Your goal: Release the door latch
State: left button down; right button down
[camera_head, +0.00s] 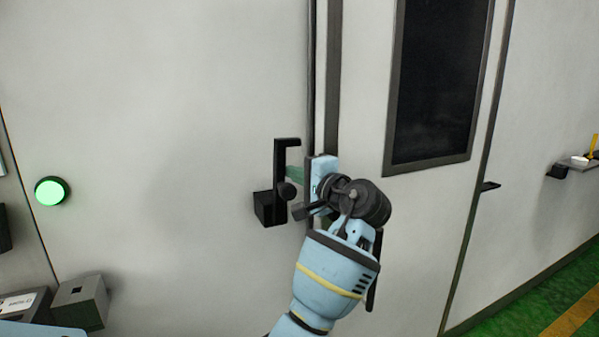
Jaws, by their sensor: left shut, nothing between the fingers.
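The black door latch (280,172) is mounted on the pale grey panel, left of the dark vertical seam. It has an upright bar with a short hooked top, a round knob and a block at its lower left. My left gripper (293,174) is at the right side of the latch, below the hooked top and just above the knob. Its fingers are shut with nothing held. I cannot tell whether they touch the latch. The gripper body hides part of the seam. My right gripper is not in view.
A tall dark window (437,80) is in the panel right of the seam. A lit green button (50,191) is on the left wall. A grey box (80,303) is at the lower left. A small shelf (578,161) sticks out at the far right above green floor (535,312).

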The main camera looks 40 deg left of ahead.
pick_arm(q)
jog(key=shift+s+a+r+n+p, duration=0.25)
jog(key=shift+s+a+n+p, duration=0.1)
jog(key=shift+s+n, duration=0.35)
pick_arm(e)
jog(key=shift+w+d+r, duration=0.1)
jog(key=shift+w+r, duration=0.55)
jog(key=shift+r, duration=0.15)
